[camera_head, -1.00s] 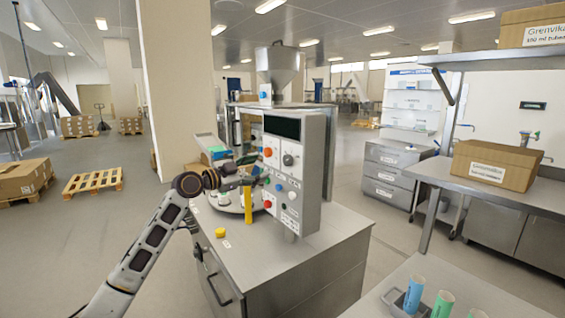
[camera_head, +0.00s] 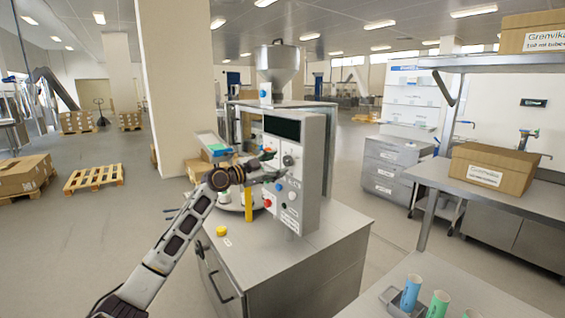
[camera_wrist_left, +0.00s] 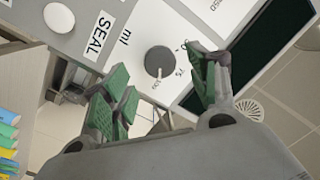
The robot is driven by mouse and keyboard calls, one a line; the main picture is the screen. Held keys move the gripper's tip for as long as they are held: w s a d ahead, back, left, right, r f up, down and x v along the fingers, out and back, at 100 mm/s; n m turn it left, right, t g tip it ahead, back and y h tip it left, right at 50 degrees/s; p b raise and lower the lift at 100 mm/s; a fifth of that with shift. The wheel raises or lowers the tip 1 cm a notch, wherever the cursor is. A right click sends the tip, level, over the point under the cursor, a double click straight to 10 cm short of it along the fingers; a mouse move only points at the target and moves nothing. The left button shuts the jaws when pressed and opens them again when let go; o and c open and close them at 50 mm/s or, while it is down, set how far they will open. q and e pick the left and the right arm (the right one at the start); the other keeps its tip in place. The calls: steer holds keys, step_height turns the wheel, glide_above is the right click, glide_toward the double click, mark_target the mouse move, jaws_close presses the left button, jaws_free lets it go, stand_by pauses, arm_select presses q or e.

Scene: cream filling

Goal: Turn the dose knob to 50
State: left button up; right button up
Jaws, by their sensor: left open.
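The dose knob (camera_wrist_left: 158,61) is a dark round knob on the light control panel (camera_head: 300,205). It shows in the left wrist view beside the "ml" print, with small numbers around it. In the head view the knob (camera_head: 289,160) is just right of my left gripper (camera_head: 270,160). My left gripper, with green finger pads (camera_wrist_left: 160,88), is open. In the wrist view its fingers lie either side of the knob's lower edge; I cannot tell whether they touch it.
The panel has a dark display (camera_head: 282,127), and red and blue buttons below. A hopper (camera_head: 277,63) stands above the machine. A yellow button (camera_head: 221,231) sits on the steel cabinet top (camera_head: 290,255). Tubes (camera_head: 411,292) stand at the front right.

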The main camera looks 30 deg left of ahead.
mark_target(286, 162)
arm_select(q)
steer(key=shift+p+x, duration=0.3)
steer(key=shift+x, duration=0.8)
steer(key=shift+w+d, duration=0.25)
steer(key=shift+w, duration=0.4)
arm_select(e)
steer(key=a, duration=0.1)
steer(key=s+a+r, duration=0.1)
steer(key=shift+a, duration=0.35)
steer(key=shift+d, duration=0.15)
arm_select(q)
steer(key=shift+c, duration=0.3)
steer(key=c, duration=1)
arm_select(e)
steer(key=shift+d, duration=0.55)
